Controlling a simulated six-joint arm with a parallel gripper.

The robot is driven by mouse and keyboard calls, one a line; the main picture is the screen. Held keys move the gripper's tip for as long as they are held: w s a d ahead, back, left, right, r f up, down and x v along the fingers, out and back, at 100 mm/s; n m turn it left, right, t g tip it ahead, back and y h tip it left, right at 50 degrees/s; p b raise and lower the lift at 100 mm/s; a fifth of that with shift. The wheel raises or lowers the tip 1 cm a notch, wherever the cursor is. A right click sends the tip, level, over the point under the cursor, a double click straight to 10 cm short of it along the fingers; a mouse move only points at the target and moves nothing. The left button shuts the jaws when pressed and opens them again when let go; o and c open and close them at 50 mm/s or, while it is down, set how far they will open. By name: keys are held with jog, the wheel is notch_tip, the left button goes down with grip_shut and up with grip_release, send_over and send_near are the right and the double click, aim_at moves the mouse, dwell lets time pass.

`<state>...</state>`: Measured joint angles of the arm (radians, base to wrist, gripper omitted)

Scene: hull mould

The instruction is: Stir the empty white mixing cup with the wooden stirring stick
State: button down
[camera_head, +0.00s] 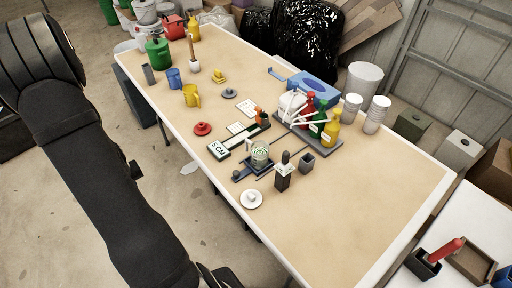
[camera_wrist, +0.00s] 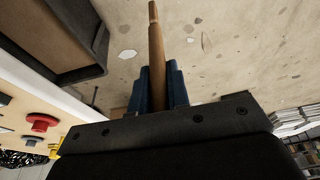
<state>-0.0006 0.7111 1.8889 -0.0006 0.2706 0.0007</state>
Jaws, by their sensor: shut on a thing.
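My gripper (camera_wrist: 160,84) is shut on the wooden stirring stick (camera_wrist: 154,40), its blue fingers on both sides of the shaft. The stick points away from the wrist, its tip free over the concrete floor beside the table. In the head view my arm comes down the left side; the stick does not show there. I cannot tell for sure which white thing is the empty mixing cup. A small white cup-like thing (camera_head: 193,69) with a brown upright handle stands at the far left of the table (camera_head: 340,215). A white round piece (camera_head: 252,198) lies near the front edge.
A scale with a clear cup (camera_head: 260,155) stands mid-table, with a dark bottle (camera_head: 283,178) and grey pot (camera_head: 307,162) beside it. The right front is clear.

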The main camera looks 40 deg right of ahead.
dwell(0.4)
jog(key=w+d+r+m+h, duration=0.1)
jog(key=w+d+r+m, duration=0.15)
jog(key=r, duration=0.65)
jog(key=w+d+r+m, duration=0.2)
jog(key=w+d+r, duration=0.2)
jog(key=r, duration=0.4)
jog(key=s+d+r+m+h, duration=0.15)
jog(key=s+d, duration=0.25)
jog(key=d, duration=0.6)
jog(key=s+d+r+m+y, duration=0.1)
jog(key=s+d+r+m, duration=0.15)
jog(key=d, duration=0.75)
jog(key=s+d+r+m, duration=0.1)
jog(key=s+d+r, duration=0.1)
jog(key=s+d, duration=0.6)
jog(key=s+d+r+m+g+h, duration=0.1)
jog(key=s+d+r+m, duration=0.1)
jog(key=s+d, duration=0.6)
jog(key=shift+s+r+g, duration=0.25)
jog(key=shift+s+g, duration=0.05)
jog(key=shift+s, duration=0.1)
jog(key=shift+m, duration=0.25)
